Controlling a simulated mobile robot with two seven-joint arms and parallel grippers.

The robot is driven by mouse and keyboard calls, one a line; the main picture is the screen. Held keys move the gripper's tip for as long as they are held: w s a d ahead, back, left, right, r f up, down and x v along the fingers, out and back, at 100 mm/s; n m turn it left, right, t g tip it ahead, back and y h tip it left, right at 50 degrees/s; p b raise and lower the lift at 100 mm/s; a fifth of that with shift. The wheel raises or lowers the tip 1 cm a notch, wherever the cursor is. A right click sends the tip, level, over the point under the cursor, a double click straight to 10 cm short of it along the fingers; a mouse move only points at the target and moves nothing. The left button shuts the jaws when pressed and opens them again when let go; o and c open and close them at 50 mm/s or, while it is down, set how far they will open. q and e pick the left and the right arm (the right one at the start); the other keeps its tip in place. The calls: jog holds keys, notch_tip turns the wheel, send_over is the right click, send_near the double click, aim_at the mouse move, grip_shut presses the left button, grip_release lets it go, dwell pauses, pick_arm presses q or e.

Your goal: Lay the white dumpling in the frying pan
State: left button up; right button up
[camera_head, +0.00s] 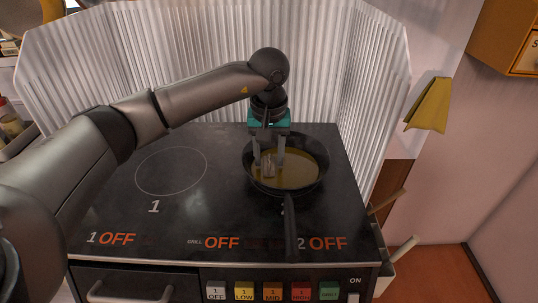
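My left gripper (269,158) reaches down over the frying pan (323,178) from the back. Its two fingers are spread apart, with the tips low inside the pan. A small greyish-brown patch shows between the fingertips, and I cannot tell whether it is the dumpling, a reflection in the oil or part of the gripper. No clearly white dumpling shows. The black pan holds a yellowish oil layer and stands on the right side of the cooktop (220,215), its handle pointing to the front. My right gripper is not in view.
An empty marked burner ring (171,171) lies left of the pan. A corrugated metal splash guard (180,70) stands around the back and sides. Coloured buttons (272,291) line the front panel. A yellow cloth (429,104) hangs on the right wall.

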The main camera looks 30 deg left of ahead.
aim_at(269, 163)
pick_arm(q)
jog(key=shift+o, duration=0.9)
jog(key=shift+r, duration=0.1)
jog(key=shift+r, duration=0.25)
notch_tip(269, 163, up, 11)
jog(key=s+p, duration=0.1)
jog(key=p, duration=0.2)
jog(key=shift+s+d+r+p, duration=0.15)
jog(key=shift+d+r+p, duration=0.05)
jog(key=shift+d+p, duration=0.15)
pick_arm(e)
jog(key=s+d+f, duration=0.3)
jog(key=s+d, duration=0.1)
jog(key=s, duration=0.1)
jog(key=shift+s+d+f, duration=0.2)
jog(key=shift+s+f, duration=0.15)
